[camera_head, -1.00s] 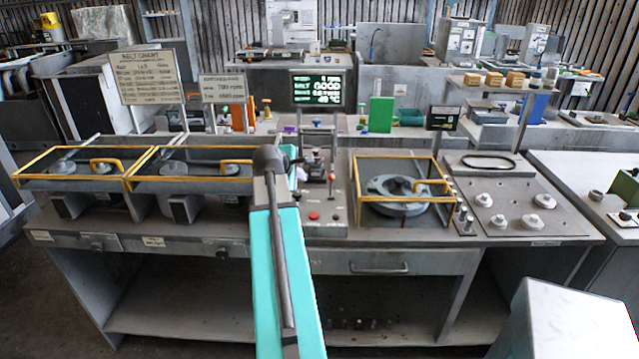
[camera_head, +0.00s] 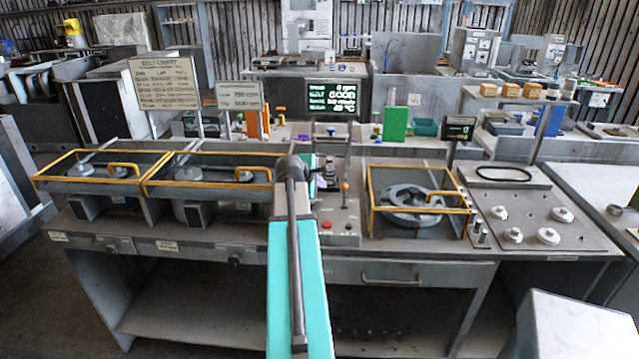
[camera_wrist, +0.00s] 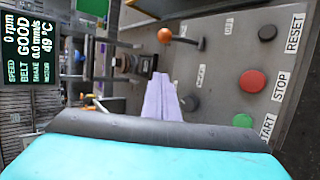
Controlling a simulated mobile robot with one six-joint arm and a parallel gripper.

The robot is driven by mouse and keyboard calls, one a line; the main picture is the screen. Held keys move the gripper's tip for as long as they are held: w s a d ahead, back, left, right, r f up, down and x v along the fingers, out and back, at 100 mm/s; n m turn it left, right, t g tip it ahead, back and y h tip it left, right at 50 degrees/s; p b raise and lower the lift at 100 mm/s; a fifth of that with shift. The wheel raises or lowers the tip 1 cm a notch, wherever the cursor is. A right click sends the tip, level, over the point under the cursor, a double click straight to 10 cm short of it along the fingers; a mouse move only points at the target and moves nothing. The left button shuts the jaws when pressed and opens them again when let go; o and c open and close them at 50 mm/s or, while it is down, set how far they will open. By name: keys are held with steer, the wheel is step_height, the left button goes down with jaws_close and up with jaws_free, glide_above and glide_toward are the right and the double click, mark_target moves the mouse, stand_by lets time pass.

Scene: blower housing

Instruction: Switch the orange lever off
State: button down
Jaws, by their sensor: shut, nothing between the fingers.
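The orange lever has a round orange knob (camera_wrist: 164,35) on a metal shaft that runs to a dark pivot on the grey control panel in the wrist view. In the head view its small orange knob (camera_head: 345,186) stands on the panel just right of my arm. My gripper's pale purple fingers (camera_wrist: 160,80) are shut and empty in the wrist view. Their tips are apart from the lever, below the knob in that picture. My arm hides the gripper in the head view. Small labels lie near the lever's pivot; I cannot read them surely.
The panel bears a red STOP button (camera_wrist: 251,81), a black RESET button (camera_wrist: 267,32) and a green START button (camera_wrist: 242,121). A display (camera_wrist: 30,45) reads 0 rpm and belt GOOD. Yellow-framed guards (camera_head: 205,183) stand left of the panel, another (camera_head: 420,207) right.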

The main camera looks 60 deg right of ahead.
mark_target(344, 196)
steer(key=p+x, duration=0.1)
steer(key=x, duration=0.6)
steer(key=shift+r+p, duration=0.1)
steer(key=shift+p, duration=0.25)
steer(key=shift+s+a+r+p, duration=0.1)
steer(key=shift+s+r+p, duration=0.2)
steer(key=shift+s, duration=0.3)
steer(key=shift+s+a+r+p, duration=0.15)
steer(key=shift+s+p, duration=0.15)
steer(key=shift+s, duration=0.35)
steer(key=shift+s+r+p, duration=0.25)
steer(key=shift+s+p, duration=0.05)
steer(key=shift+s, duration=0.3)
steer(key=shift+a, duration=0.25)
steer(key=shift+d, duration=0.25)
